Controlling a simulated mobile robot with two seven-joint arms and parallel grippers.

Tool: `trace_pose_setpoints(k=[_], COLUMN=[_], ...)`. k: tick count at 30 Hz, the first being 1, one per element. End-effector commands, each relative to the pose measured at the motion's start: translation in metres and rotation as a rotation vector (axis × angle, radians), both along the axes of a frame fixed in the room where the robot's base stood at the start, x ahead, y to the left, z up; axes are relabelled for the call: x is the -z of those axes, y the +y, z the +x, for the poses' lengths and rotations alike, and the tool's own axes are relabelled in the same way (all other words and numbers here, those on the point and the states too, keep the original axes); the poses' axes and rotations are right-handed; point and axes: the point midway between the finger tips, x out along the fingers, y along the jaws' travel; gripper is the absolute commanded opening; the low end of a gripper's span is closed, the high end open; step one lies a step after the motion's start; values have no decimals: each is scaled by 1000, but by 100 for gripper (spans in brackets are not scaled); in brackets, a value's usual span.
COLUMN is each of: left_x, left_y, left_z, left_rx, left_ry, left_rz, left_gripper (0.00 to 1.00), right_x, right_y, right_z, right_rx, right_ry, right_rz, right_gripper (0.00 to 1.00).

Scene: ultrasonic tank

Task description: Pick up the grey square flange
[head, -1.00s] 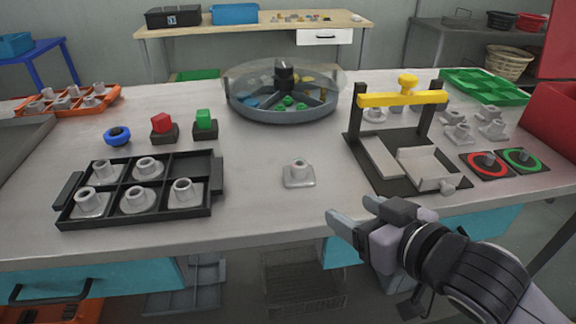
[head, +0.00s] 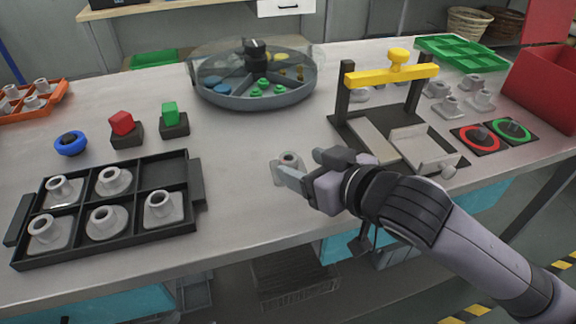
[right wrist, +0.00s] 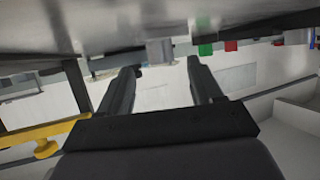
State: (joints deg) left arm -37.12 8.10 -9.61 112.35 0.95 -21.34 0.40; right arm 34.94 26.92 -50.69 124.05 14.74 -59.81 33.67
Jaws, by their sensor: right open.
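The grey square flange (head: 287,160) stands alone on the table in the head view, with its round collar up. My right gripper (head: 303,168) is at its right and near side, and a finger hides part of its base. In the right wrist view, which looks upside down, the flange (right wrist: 160,52) shows between and beyond the two open fingers (right wrist: 164,72). The jaws are empty, and I cannot tell whether a finger touches the flange. My left gripper is not in view.
A black tray (head: 190,222) with several flanges is at left. A black fixture with a yellow-topped frame (head: 385,72) stands close at right, near my right arm. A round divided tank (head: 255,98) is behind. Table space left of the flange is clear.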

Motion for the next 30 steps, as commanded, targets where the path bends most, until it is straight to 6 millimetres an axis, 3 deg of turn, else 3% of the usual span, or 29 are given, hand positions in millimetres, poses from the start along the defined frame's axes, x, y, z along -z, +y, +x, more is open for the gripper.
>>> trace_pose_setpoints(k=[7, 17, 18, 24, 30], left_x=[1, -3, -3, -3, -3], left_y=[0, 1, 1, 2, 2], left_z=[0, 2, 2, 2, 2], left_rx=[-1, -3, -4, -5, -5], left_ry=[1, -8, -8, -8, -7], left_rz=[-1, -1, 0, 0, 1], left_gripper=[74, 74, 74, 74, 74], right_x=[11, 14, 14, 14, 13], right_y=[19, 22, 22, 22, 22], right_z=[22, 27, 27, 27, 27], right_rx=[-1, 0, -1, -1, -1], right_ry=[1, 0, 0, 0, -1], right_rz=[1, 0, 0, 0, 1], right_gripper=[65, 65, 62, 0, 0])
